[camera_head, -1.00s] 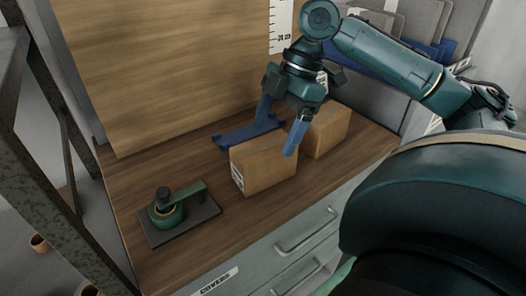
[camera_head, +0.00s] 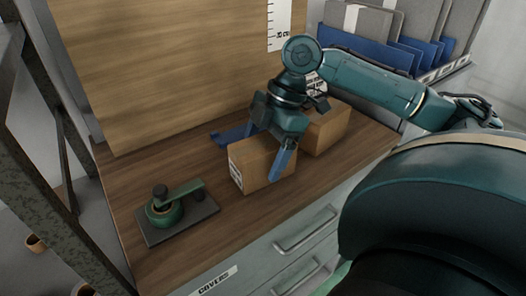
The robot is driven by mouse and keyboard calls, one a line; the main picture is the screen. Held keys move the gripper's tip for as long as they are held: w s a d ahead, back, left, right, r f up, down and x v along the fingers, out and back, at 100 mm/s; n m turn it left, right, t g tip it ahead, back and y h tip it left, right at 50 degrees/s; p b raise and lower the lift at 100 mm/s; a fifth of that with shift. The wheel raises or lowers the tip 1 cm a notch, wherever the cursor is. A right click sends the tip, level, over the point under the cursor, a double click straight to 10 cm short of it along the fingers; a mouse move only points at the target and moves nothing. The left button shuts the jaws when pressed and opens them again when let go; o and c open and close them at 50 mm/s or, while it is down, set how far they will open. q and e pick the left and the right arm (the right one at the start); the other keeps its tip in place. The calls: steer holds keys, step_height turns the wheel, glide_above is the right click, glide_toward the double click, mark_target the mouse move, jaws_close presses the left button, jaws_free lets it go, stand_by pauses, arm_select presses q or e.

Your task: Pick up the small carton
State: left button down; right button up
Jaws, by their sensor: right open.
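Two brown cartons stand on the wooden worktop, and I cannot tell for sure which one the task calls small. The front carton (camera_head: 258,166) has a white label on its left end. The other carton (camera_head: 328,131) stands just behind it to the right. My right gripper (camera_head: 260,157) is open over the front carton, pointing down. One blue finger hangs in front of the carton's near long face; the other is at its far side, mostly hidden. I cannot tell whether either finger touches. My left gripper is not in view.
A green clamp-like device on a dark plate (camera_head: 205,210) sits at the left front of the worktop (camera_head: 135,180). A wooden panel (camera_head: 170,70) rises at the back. Grey panels in blue holders (camera_head: 365,48) stand at upper right.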

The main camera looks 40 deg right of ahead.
steer(key=shift+f, duration=0.2)
stand_by(0.3)
steer(key=c, duration=1.2)
